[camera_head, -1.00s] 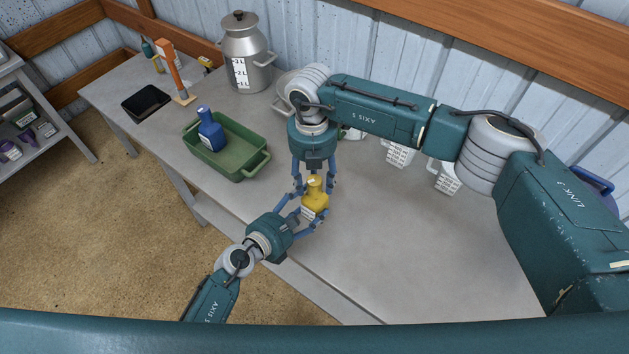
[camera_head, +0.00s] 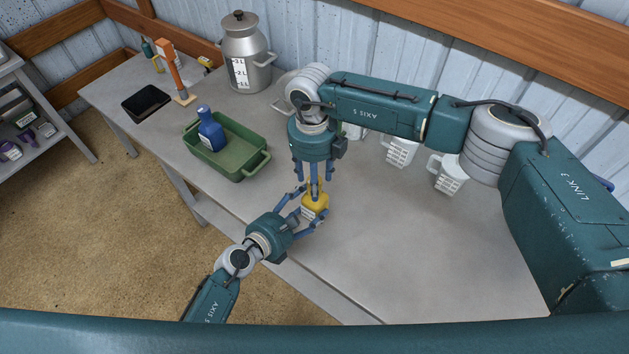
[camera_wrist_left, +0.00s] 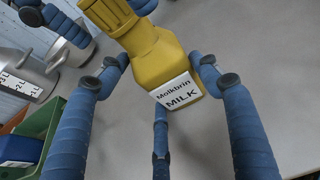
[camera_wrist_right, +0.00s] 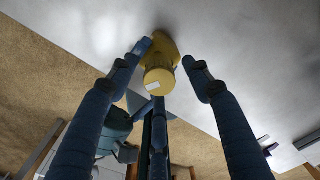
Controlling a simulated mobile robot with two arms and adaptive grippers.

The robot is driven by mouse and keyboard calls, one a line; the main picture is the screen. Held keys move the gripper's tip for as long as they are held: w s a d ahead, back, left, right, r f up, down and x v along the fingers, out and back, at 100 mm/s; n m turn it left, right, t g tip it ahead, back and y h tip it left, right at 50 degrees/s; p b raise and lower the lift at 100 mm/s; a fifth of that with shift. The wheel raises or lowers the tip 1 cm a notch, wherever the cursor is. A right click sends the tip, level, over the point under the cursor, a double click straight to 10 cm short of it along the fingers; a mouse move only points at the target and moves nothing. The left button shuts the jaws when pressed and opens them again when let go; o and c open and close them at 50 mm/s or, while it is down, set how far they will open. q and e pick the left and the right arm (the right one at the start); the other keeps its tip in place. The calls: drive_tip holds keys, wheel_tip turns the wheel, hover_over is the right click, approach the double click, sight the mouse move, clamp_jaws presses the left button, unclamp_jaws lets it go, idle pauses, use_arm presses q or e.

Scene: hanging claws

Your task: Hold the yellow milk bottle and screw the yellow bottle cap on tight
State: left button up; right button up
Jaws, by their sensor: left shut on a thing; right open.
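The yellow milk bottle (camera_head: 315,207) stands upright over the grey table, with a white "MILK" label. My left gripper (camera_head: 308,215) is shut on its body from the front left; the bottle (camera_wrist_left: 168,72) also shows between blue fingers in the left wrist view. The yellow cap (camera_wrist_left: 108,14) sits on top of the neck. It also shows in the right wrist view (camera_wrist_right: 158,80). My right gripper (camera_head: 314,190) points down from above, open, its fingers around the cap and apart from it. Whether the cap is tight cannot be told.
A green tray (camera_head: 247,174) holding a blue bottle (camera_head: 211,130) stands to the left. A metal milk can (camera_head: 246,60) is at the back. White measuring jugs (camera_head: 449,178) stand to the right. The front right of the table (camera_head: 420,265) is clear.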

drive_tip(key=n, duration=0.8)
drive_tip(key=shift+n, duration=0.3)
drive_tip(key=shift+c, duration=0.5)
clamp_jaws()
